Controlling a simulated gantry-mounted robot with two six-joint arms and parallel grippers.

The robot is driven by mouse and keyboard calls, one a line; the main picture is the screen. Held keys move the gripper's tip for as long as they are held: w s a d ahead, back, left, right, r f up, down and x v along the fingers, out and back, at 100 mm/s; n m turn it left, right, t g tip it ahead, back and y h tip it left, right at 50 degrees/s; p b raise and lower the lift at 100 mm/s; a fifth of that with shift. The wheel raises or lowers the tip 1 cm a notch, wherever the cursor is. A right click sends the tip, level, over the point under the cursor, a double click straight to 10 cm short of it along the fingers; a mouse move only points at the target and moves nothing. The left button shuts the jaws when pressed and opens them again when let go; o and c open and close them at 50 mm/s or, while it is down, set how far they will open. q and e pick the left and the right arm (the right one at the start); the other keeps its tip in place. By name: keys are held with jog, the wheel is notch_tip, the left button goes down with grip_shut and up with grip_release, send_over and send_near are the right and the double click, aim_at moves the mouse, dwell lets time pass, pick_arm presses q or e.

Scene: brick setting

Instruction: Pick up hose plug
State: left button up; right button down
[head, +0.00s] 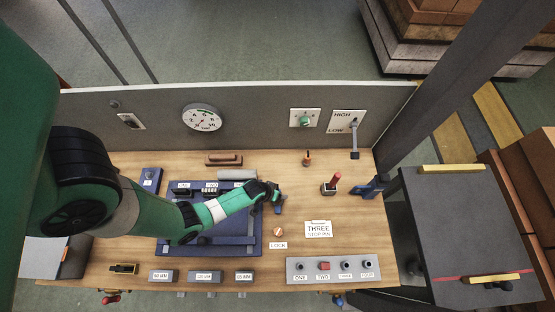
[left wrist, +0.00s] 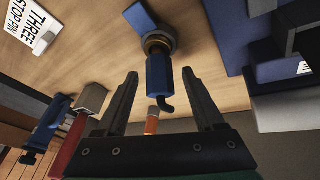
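A blue fitting with a brass ring, a flat blue lever and a small hooked end (left wrist: 158,75) stands on the wooden bench; it also shows in the head view (head: 278,207). It may be the hose plug; no label tells. My left gripper (left wrist: 165,85) is open, with one finger on each side of the fitting's hooked end and visible gaps to both. In the head view the left gripper (head: 271,190) is just above and left of the fitting. A small orange piece (head: 307,158) stands farther back and shows behind the fingers in the wrist view (left wrist: 152,125).
A grey block with a red pin (head: 331,187) and a blue clamp (head: 369,188) stand to the right. A "THREE STOP PIN" card (head: 318,229) lies in front. A blue panel (head: 175,235) is under my left arm. A grey wall (head: 260,125) closes the back.

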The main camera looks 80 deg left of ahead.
pick_arm(q)
grip_shut()
dwell(0.3)
notch_tip(320, 180, up, 10)
jog(key=p, duration=0.4)
